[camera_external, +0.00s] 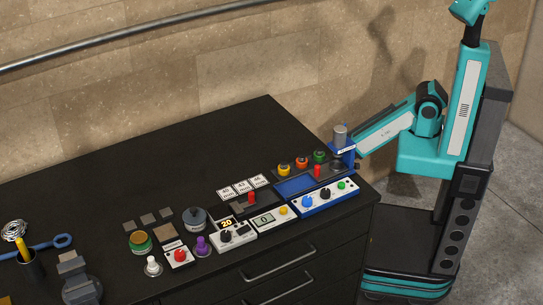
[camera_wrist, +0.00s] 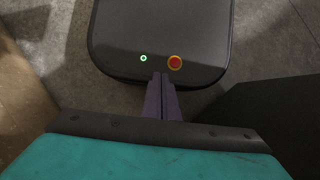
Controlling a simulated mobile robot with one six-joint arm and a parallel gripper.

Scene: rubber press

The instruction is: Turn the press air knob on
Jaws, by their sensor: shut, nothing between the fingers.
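A blue press unit (camera_external: 297,185) stands at the right end of the black bench, with a silver cylinder (camera_external: 340,135) at its back right. Its white front panel (camera_external: 317,204) carries a blue knob (camera_external: 308,201), a dark knob (camera_external: 325,194) and a green knob (camera_external: 341,185). I cannot tell which is the air knob, nor its setting. In the wrist view my gripper (camera_wrist: 161,82) is shut and empty, above a dark rounded surface. No press control shows there, so it is away from the knobs. Its fingers cannot be made out in the external view.
Yellow, orange and green buttons (camera_external: 302,161) stand behind the press unit. Small control boxes (camera_external: 232,235), jars and a tool cup fill the bench's front left; its back is clear.

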